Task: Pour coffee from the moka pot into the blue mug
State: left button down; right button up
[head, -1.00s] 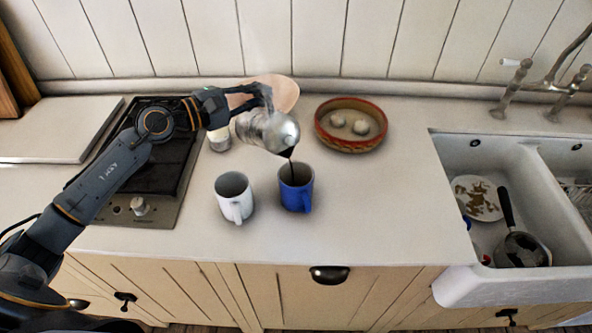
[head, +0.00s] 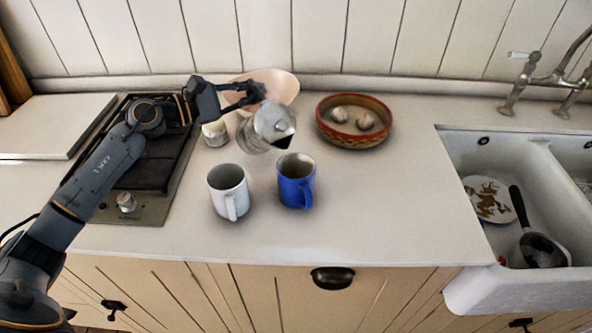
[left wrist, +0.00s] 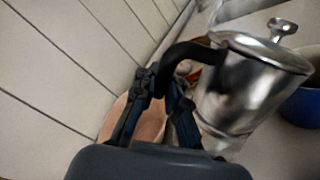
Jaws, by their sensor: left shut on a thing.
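The silver moka pot (head: 262,134) is held above the counter, tilted toward the right front, its dark spout opening behind and left of the blue mug. My left gripper (head: 254,92) is shut on its black handle; the pot (left wrist: 240,88) and fingers (left wrist: 163,92) also show in the left wrist view. The blue mug (head: 294,188) stands upright on the counter, its handle toward the front; part of it shows in the left wrist view (left wrist: 302,106). No stream of coffee shows now. How full the mug is, I cannot tell. My right gripper is not in view.
A white mug (head: 228,193) stands just left of the blue mug. Behind are a small jar (head: 215,134), a pale pink bowl (head: 284,86) and a red-rimmed bowl (head: 352,139) with garlic-like bulbs. The stove (head: 148,205) is left, the sink (head: 470,224) right. Counter right of the blue mug is clear.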

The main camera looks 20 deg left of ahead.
pick_arm(q)
jog(key=w+a+f+n+h+b, duration=0.1)
jog(key=w+a+f+n+b, duration=0.3)
jog(key=a+f+n+b, duration=0.1)
jog(key=shift+w+a+f+n+g+h+b, duration=0.35)
jog(key=shift+a+n+b, duration=0.35)
jog(key=shift+n+b, duration=0.7)
